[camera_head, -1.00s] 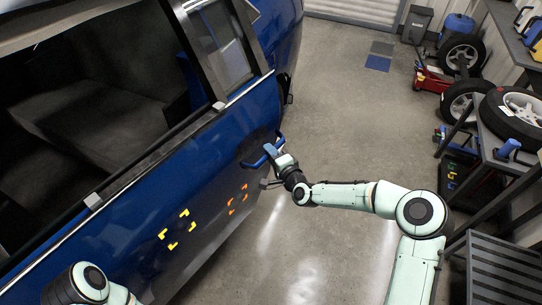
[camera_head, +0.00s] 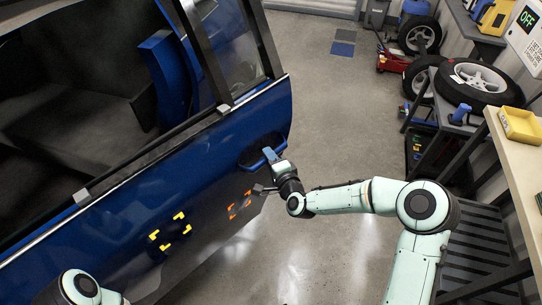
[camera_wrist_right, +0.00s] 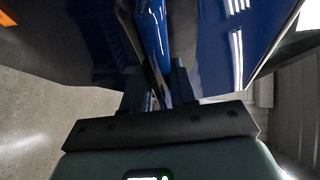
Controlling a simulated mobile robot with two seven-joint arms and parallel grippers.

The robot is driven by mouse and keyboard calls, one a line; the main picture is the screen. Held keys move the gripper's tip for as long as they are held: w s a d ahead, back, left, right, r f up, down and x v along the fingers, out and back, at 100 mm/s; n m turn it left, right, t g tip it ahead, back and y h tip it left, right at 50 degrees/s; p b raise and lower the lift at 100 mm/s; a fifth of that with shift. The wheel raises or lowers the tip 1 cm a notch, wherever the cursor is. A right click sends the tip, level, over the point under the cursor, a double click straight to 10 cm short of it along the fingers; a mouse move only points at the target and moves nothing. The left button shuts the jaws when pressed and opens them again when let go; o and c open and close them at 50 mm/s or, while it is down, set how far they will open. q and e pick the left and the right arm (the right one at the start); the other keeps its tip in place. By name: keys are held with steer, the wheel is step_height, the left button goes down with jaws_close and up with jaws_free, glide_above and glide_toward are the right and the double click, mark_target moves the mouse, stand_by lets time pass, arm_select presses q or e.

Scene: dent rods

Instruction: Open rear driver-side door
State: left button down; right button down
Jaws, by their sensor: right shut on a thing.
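The blue car door (camera_head: 205,165) fills the left and middle of the head view, with its window frame above. It stands swung outward, and dark interior shows behind it. My right gripper (camera_head: 269,160) is shut on the blue door handle (camera_head: 266,150) near the door's free edge. In the right wrist view the handle (camera_wrist_right: 155,40) runs between the two fingers (camera_wrist_right: 158,85). Only part of my left arm shows at the bottom left; its gripper is out of view.
Yellow marks (camera_head: 170,231) and orange marks (camera_head: 239,205) are on the lower door. Grey floor (camera_head: 330,130) is clear right of the door. Wheels (camera_head: 470,84), a dark rack (camera_head: 480,240) and a bench with a yellow bin (camera_head: 520,125) stand at the right.

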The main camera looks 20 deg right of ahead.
steer(key=shift+w, duration=0.1)
steer(key=c, duration=1)
jaws_free()
steer(key=shift+d, duration=0.15)
steer(key=s+d+r, duration=0.1)
steer(key=s+r, duration=0.1)
steer(key=s, duration=1.1)
steer(key=shift+r+p, duration=0.2)
steer(key=shift+p, duration=0.1)
steer(key=shift+d, duration=0.1)
steer(key=shift+c, duration=0.2)
